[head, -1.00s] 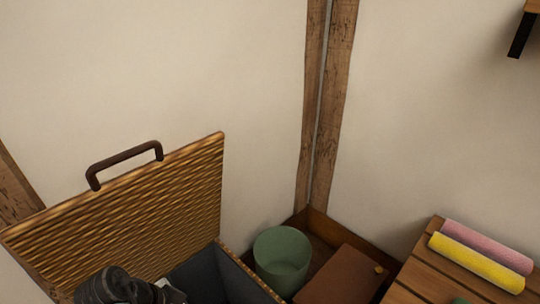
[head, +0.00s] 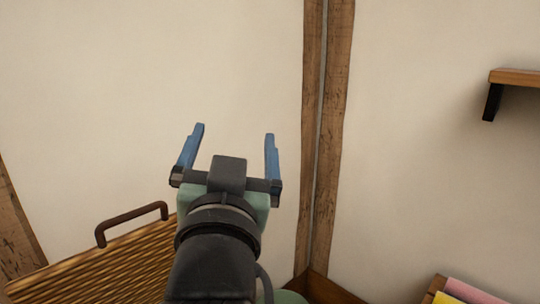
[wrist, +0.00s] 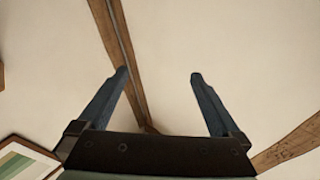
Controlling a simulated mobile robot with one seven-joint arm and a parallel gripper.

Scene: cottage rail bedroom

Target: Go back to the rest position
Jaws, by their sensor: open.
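My gripper (head: 233,132) is raised in front of the cream wall in the head view, its two blue fingers spread apart and pointing up. Nothing is between them. In the wrist view my gripper (wrist: 159,76) also shows open and empty, with bare wall and a wooden corner post beyond the fingers. My arm hides part of the area below the gripper.
A woven basket lid (head: 110,265) with a dark handle (head: 131,223) stands open at lower left. Pink (head: 474,291) and yellow (head: 446,298) rolls lie at lower right. A wall shelf (head: 515,78) juts out at upper right. A framed picture (wrist: 25,160) shows in the wrist view.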

